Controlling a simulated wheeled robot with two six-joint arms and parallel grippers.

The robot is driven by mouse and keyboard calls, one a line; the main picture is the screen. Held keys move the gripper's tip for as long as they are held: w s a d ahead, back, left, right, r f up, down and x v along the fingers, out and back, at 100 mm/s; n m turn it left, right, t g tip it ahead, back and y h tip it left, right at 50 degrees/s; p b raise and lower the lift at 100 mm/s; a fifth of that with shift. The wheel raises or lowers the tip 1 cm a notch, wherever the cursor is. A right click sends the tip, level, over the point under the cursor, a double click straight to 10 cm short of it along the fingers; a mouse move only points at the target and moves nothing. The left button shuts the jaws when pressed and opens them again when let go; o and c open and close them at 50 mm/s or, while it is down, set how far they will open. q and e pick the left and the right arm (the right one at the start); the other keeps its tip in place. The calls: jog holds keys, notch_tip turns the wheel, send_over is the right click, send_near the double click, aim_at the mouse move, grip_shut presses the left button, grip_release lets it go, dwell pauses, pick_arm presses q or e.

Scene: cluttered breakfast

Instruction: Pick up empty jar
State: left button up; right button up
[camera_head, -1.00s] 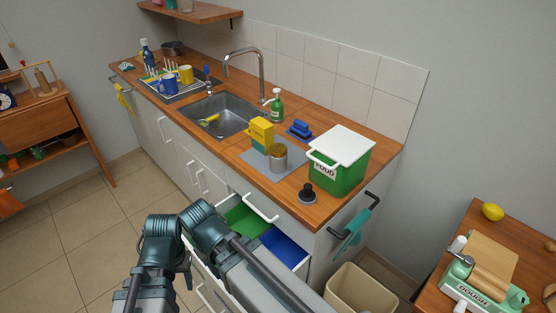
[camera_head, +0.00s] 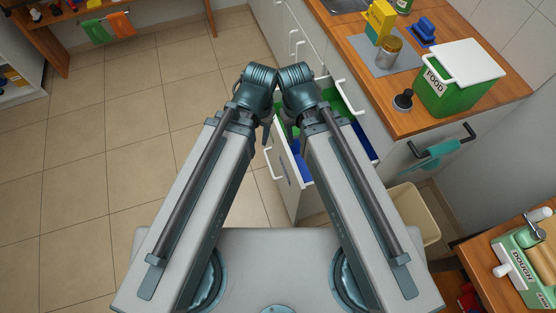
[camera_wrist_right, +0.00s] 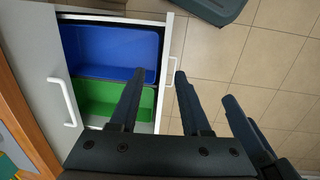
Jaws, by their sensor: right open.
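The jar (camera_head: 389,52), clear or grey with a brown-gold lid, stands upright on a grey mat (camera_head: 408,60) on the wooden counter in the head view. It is not in the wrist view. My right gripper (camera_wrist_right: 160,76) is open and empty in the wrist view, above the open drawer beside the counter. It is well apart from the jar, to its lower left in the head view. My left gripper is mostly hidden by its own wrist (camera_head: 256,92) in the head view. Its jaws cannot be read.
The open drawer (camera_head: 284,165) holds a blue bin (camera_wrist_right: 112,50) and a green bin (camera_wrist_right: 100,98). Near the jar are a yellow box (camera_head: 379,20), a black-knobbed object (camera_head: 403,100), a green FOOD container (camera_head: 450,92) and a blue sponge-like item (camera_head: 424,30). Floor at left is clear.

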dwell(0.3)
jog(key=o, duration=0.7)
jog(key=shift+w, duration=0.1)
jog(key=shift+o, duration=0.7)
jog(key=w+d+r+m+p, duration=0.3)
jog(key=w+d+r+p, duration=0.1)
jog(key=w, duration=0.6)
jog(key=shift+r+p, duration=0.85)
jog(key=shift+p, duration=0.05)
notch_tip(320, 180, up, 12)
jog(key=f+m+y+p, duration=0.1)
jog(key=m+p, duration=0.9)
jog(key=p, duration=0.2)
send_over(393, 40)
jog(key=shift+d+r, duration=0.1)
jog(key=shift+r, duration=0.15)
notch_tip(393, 40, down, 9)
jog(key=b, duration=0.9)
jog(key=shift+s, duration=0.1)
